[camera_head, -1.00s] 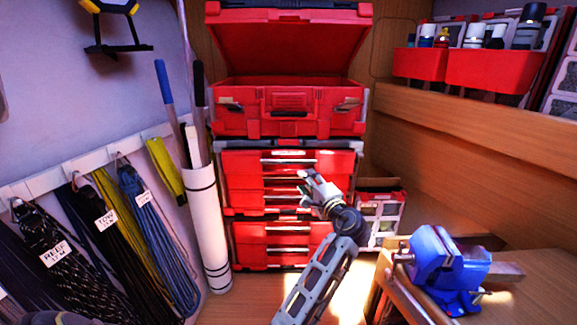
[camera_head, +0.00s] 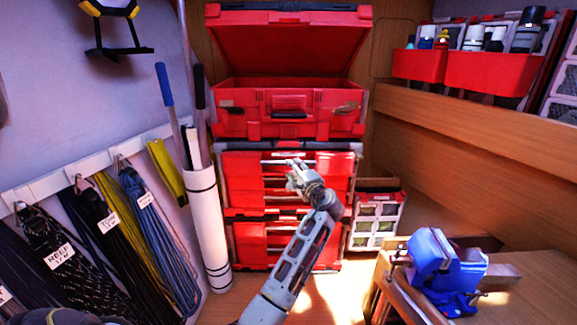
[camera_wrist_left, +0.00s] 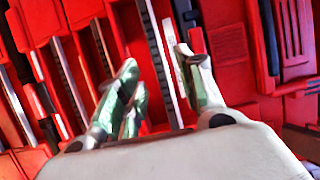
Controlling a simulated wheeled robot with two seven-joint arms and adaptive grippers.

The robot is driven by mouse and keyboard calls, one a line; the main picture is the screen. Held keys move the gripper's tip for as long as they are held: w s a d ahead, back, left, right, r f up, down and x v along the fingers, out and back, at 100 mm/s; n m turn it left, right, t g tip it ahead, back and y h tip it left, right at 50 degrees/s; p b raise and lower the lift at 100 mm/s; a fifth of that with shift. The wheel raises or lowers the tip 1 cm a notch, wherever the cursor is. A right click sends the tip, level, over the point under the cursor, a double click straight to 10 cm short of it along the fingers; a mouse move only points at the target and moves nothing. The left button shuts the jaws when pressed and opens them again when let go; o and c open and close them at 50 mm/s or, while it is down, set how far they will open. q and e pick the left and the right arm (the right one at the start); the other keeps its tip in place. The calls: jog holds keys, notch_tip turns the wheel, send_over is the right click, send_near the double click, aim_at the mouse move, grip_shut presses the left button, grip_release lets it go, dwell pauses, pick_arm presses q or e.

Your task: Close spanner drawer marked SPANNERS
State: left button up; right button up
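The red drawer stack (camera_head: 242,180) stands below the open red toolbox, with silver handle strips across its drawers. The lettering on the drawers is too small to read, so I cannot tell which one is marked SPANNERS. My left gripper (camera_head: 298,174) is in front of the upper drawers and hides part of their fronts. In the left wrist view, my left gripper (camera_wrist_left: 160,95) has its fingers apart with nothing held between them. A silver drawer handle strip (camera_wrist_left: 155,45) runs just beyond the fingers; I cannot tell whether they touch it. My right gripper is not in view.
The red toolbox (camera_head: 240,115) has its lid up. A small organiser case (camera_head: 376,222) stands right of the drawers. A blue vise (camera_head: 436,265) sits on the bench at right. A white tube (camera_head: 208,230) and coiled lines (camera_head: 150,225) are at left.

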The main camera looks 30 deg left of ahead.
pick_arm(q)
jog(key=x, duration=0.3)
jog(key=shift+w+a, duration=0.15)
jog(key=shift+a, duration=0.15)
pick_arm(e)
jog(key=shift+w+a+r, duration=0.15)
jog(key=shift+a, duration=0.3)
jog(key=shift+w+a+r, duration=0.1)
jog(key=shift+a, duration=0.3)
pick_arm(q)
jog(key=shift+c, duration=0.4)
grip_shut()
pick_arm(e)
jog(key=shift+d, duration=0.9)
